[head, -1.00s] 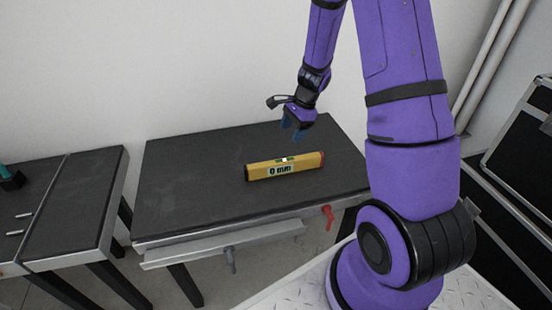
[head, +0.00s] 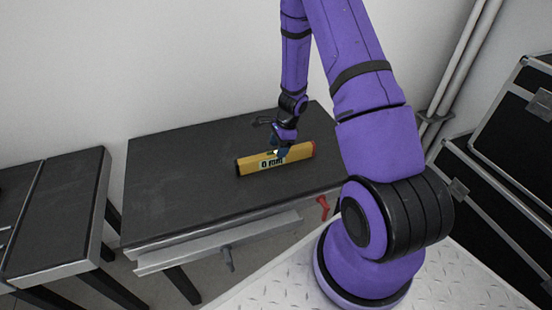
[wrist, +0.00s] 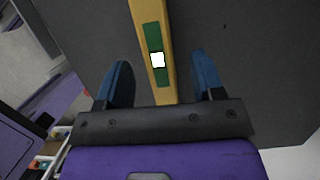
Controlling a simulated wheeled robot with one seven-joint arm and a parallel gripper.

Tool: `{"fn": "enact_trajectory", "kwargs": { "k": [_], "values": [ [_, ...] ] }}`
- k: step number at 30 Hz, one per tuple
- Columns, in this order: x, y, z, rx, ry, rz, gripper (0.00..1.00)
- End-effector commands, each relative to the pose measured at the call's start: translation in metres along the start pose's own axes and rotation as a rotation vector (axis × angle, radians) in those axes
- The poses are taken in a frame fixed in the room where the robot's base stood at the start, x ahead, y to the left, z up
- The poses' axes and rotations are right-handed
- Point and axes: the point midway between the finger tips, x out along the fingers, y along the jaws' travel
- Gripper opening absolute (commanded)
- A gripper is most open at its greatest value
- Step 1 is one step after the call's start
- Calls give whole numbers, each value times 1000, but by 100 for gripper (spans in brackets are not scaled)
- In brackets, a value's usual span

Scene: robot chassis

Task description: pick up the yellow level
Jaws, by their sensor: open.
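The yellow level (head: 298,153) lies on the black-topped table, with dark lettering on its front side and reddish ends. In the wrist view the level (wrist: 148,12) runs between the two blue fingers, with a green strip and a bright white patch on it. My gripper (head: 279,152) is at the middle of the level, over it. In the wrist view my gripper (wrist: 160,80) is open, one finger on each side of the level, with a gap visible on both sides. I cannot tell how far down the fingertips reach.
The black table (head: 180,180) is otherwise clear around the level. A red clamp handle (head: 323,206) and a grey bar (head: 220,240) are at its front edge. A second dark table (head: 60,215) stands at left. Black cases (head: 500,170) are at right. A white wall is behind.

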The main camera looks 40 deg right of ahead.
Motion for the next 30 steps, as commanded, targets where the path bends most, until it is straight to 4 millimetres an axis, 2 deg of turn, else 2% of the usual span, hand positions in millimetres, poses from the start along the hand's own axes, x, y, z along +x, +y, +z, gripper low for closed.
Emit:
{"fn": "enact_trajectory", "kwargs": {
  "k": [9,19,20,27,30],
  "values": [
    [41,2,1,1,-1,2,62],
    [47,1,2,-2,0,0,62],
    [47,1,2,-1,0,0,57],
    [47,1,2,-1,0,1,2],
    [47,1,2,-1,0,0,0]
  ]
}}
